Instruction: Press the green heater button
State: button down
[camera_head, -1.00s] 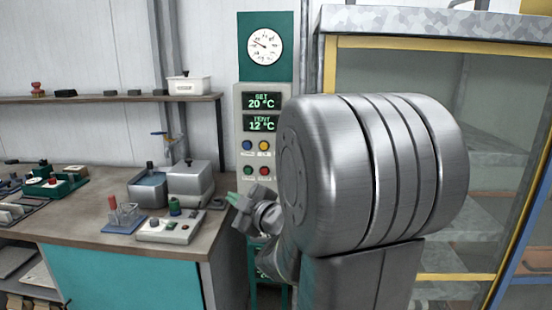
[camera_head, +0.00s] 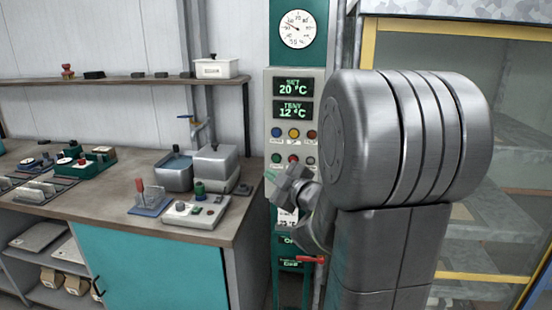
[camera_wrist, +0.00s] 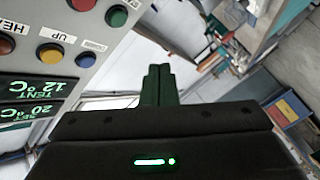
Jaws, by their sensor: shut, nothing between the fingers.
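The heater panel (camera_head: 268,100) is a pale upright box with SET 20 °C and TENT 12 °C displays and two rows of round buttons. The green button (camera_head: 277,158) is at the left of the lower row. In the wrist view the green button (camera_wrist: 116,16) is at the upper left, near the panel's edge. My gripper (camera_head: 271,176) is just below the green button in the head view. In the wrist view my gripper (camera_wrist: 158,70) has its dark green fingers together and empty, pointing past the panel's edge, with a visible gap to the button.
Blue (camera_head: 276,132), yellow (camera_head: 294,133) and red (camera_head: 293,159) buttons sit close to the green one. A workbench (camera_head: 150,235) with a small control box (camera_head: 195,211) stands at the left. A yellow-framed cabinet (camera_head: 450,32) is at the right. A red-handled lever (camera_head: 309,259) is below the panel.

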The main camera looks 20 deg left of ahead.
jog(key=shift+w+a+p, duration=0.15)
jog(key=shift+w+a, duration=0.1)
jog(key=shift+w, duration=0.75)
jog(key=shift+w+a+p, duration=0.2)
jog(key=shift+w+a, duration=0.05)
jog(key=shift+w, duration=0.8)
jog(key=shift+w+a+p, duration=0.15)
jog(key=shift+w+a, duration=0.1)
jog(key=shift+w, duration=0.75)
jog(key=shift+w, duration=0.1)
jog(key=shift+w, duration=0.3)
jog(key=shift+w+a, duration=0.15)
jog(key=shift+w, duration=0.25)
dwell(0.5)
jog(key=shift+s+b, duration=0.55)
jog(key=shift+s, duration=0.25)
jog(key=shift+d, duration=0.2)
jog(key=s+b, duration=0.1)
jog(key=s, duration=0.1)
jog(key=s+d, duration=0.1)
jog(key=s, duration=0.2)
jog(key=shift+b, duration=0.4)
